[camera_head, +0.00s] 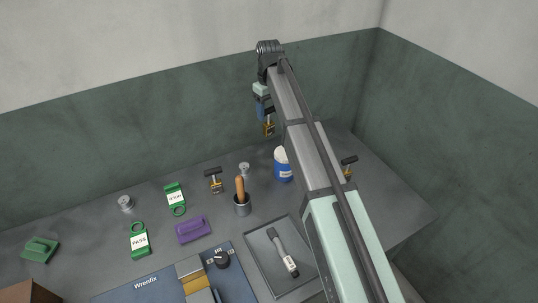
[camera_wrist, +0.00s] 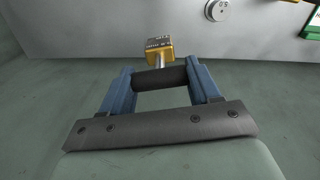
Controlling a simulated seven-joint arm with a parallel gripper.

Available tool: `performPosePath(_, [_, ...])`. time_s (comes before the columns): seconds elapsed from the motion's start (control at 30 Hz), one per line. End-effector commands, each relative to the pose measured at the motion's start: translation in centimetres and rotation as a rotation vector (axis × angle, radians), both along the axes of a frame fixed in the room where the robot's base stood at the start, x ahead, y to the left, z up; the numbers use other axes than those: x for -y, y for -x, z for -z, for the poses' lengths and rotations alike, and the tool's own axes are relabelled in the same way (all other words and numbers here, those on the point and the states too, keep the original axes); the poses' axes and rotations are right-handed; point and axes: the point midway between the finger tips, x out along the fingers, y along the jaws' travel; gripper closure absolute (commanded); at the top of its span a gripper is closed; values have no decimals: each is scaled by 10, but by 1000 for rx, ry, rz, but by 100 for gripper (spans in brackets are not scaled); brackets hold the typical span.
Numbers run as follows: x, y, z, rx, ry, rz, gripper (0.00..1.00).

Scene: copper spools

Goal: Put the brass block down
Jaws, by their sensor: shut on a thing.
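The brass block (camera_head: 269,130) hangs below my gripper (camera_head: 265,113), in the air against the green wall in the head view. In the wrist view the brass block (camera_wrist: 158,48) shows small marks on its face and joins a dark crossbar handle (camera_wrist: 160,77) by a short silver stem. My gripper (camera_wrist: 160,80) has its two blue fingers shut on the ends of that handle. The block looks clear of the bench (camera_head: 370,205). Two similar brass pieces with dark handles stand on the bench, one left of centre (camera_head: 215,184) and one right, partly behind my arm (camera_head: 348,167).
A grey tray (camera_head: 262,265) holds a tool. Green tags (camera_head: 138,240), a purple piece (camera_head: 193,229) and the blue Wrenfix unit (camera_head: 125,292) lie left. The right bench is largely bare.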

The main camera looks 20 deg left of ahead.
Motion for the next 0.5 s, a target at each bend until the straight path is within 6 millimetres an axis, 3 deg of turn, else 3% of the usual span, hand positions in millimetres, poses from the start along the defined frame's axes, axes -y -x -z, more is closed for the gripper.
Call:
performPosePath(0.33, [1,2,1,-3,0,182,100])
performPosePath(0.5, [1,2,12,-3,1,197,100])
